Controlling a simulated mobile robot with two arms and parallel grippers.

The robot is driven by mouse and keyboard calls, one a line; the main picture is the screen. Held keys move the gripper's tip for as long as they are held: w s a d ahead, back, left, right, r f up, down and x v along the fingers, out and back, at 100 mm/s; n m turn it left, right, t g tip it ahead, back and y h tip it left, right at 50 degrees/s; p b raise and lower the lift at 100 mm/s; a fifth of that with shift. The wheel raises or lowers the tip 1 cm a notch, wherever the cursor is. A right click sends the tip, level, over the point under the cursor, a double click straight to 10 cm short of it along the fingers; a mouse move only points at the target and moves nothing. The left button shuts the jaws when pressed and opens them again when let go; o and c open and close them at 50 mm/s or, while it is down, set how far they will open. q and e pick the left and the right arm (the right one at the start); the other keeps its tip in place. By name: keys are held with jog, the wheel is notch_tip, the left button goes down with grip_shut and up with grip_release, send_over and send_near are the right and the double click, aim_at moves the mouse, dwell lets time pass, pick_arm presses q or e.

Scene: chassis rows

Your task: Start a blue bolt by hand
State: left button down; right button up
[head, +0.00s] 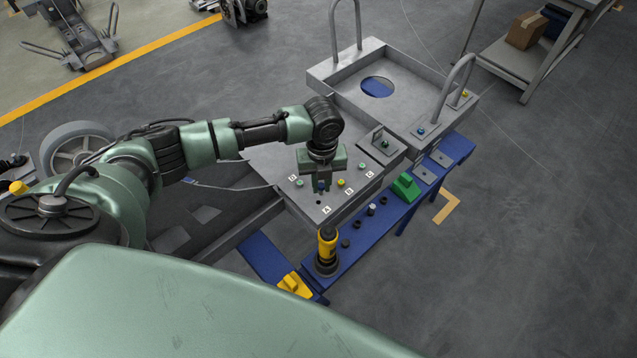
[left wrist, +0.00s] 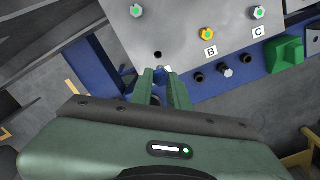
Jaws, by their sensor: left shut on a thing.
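My left gripper (head: 321,189) points down over the grey chassis plate (head: 285,155) and is shut on a blue bolt (head: 321,186). In the left wrist view the blue bolt (left wrist: 158,73) sits between the fingertips, its lower part hidden. An empty dark hole (head: 319,202) lies in the plate near label A; it also shows in the left wrist view (left wrist: 158,54), just beyond the bolt. The bolt appears apart from the hole; its height above the plate is unclear. My right gripper is not in view.
Green (head: 300,183) and yellow (head: 341,183) bolts stand in the plate nearby. A blue rail (head: 375,228) along the plate carries a yellow-and-black tool (head: 327,248), a green block (head: 406,187) and small dark sockets. A grey tray with handles (head: 330,75) stands behind.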

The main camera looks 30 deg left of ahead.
aim_at(320, 194)
pick_arm(q)
jog(key=shift+a+f+m, duration=0.4)
jog(key=shift+f+m, duration=0.25)
jog(key=shift+m, duration=0.15)
jog(key=shift+f, duration=0.25)
notch_tip(320, 194, down, 3)
jog(key=b, duration=0.3)
jog(key=shift+w+r+n, duration=0.1)
jog(key=shift+r+n, duration=0.15)
jog(key=shift+n, duration=0.15)
jog(key=n, duration=0.5)
jog(key=shift+d+r+n, duration=0.1)
jog(key=shift+n, duration=0.7)
jog(key=n+p, duration=0.5)
jog(key=shift+w+r, duration=0.1)
jog(key=shift+r, duration=0.1)
jog(key=shift+f+n+p, duration=0.1)
jog(key=shift+n+p, duration=0.2)
jog(key=shift+n, duration=0.5)
jog(key=shift+w+f+n, duration=0.1)
jog(key=shift+f+n, duration=0.05)
jog(key=shift+n, duration=0.15)
